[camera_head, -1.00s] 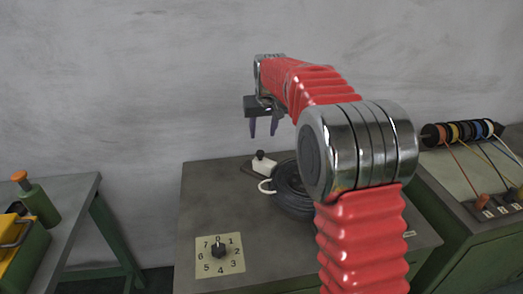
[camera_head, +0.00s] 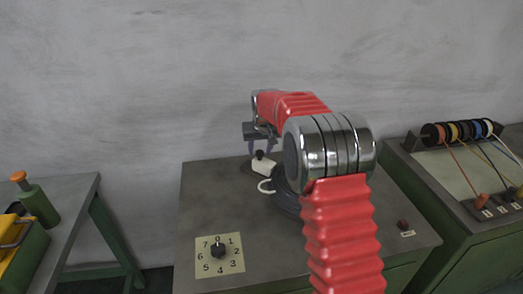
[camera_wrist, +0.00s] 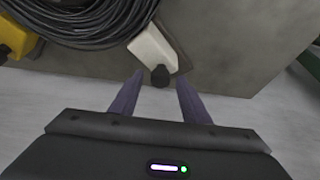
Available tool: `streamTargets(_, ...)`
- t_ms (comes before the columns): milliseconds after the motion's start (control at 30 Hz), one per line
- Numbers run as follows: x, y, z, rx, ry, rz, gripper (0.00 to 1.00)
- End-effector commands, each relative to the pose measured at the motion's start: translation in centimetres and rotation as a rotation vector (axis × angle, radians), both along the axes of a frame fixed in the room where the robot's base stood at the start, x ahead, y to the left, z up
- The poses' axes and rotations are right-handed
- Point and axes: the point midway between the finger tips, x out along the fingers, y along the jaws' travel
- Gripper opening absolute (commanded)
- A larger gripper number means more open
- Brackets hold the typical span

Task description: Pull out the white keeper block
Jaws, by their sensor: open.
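The white keeper block (camera_head: 264,166) sits at the back of the grey bench top, with a black knob (camera_head: 260,154) on it. In the wrist view the white keeper block (camera_wrist: 152,46) lies beyond my fingertips, and its black knob (camera_wrist: 160,75) shows between the lines of the two fingers. My gripper (camera_head: 262,147) is above the block in the head view. In the wrist view my gripper (camera_wrist: 158,86) is open, with two purple fingers apart and nothing held. I cannot tell the exact height of the fingers over the knob.
A coil of dark cable (camera_wrist: 85,18) lies right beside the block. A numbered dial plate (camera_head: 234,262) is at the bench front, and a red button (camera_head: 403,224) at the right. A yellow object (camera_wrist: 14,38) shows in the wrist view.

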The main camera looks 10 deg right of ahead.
Motion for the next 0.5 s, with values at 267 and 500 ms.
streamTargets(267,-0.01,0.04,0.02,0.0,0.0,0.0,0.37)
streamTargets(500,-0.02,0.04,0.02,0.0,0.0,0.001,0.2)
